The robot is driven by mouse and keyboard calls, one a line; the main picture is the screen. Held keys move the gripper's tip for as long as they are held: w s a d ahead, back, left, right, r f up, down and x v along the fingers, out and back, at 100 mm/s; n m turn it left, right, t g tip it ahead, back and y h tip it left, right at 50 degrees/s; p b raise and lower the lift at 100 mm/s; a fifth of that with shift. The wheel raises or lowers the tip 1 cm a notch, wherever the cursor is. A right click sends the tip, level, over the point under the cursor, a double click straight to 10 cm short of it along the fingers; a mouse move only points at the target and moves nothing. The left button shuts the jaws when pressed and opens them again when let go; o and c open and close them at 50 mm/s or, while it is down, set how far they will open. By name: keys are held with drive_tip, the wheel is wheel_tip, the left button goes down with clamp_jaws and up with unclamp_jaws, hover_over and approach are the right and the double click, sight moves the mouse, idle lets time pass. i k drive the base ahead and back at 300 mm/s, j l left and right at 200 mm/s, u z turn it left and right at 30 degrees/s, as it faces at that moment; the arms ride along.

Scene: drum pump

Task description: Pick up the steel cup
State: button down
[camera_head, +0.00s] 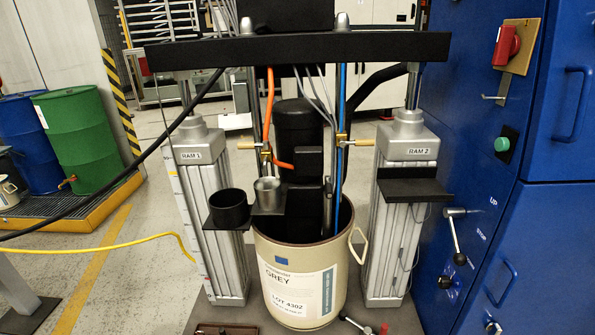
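The steel cup (268,196) is a small open metal cylinder. It stands upright on a small dark shelf (268,213) above the left part of the drum's rim. A wider black cup (228,208) sits close to its left on a dark bracket at the left column. The steel cup's opening faces up, and I cannot see its bottom inside. My gripper does not show in this view.
The cream drum (300,285) stands below the cup, between the RAM 1 column (208,220) and RAM 2 column (400,230). A black crossbeam (300,50), hoses and rods hang above and behind. A blue cabinet (535,230) bounds the right. A yellow hose (110,248) runs at left.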

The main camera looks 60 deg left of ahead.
sight(267, 188)
drive_tip(key=u, duration=1.55)
drive_tip(key=k+j+z, duration=0.25)
drive_tip(key=j, duration=0.25)
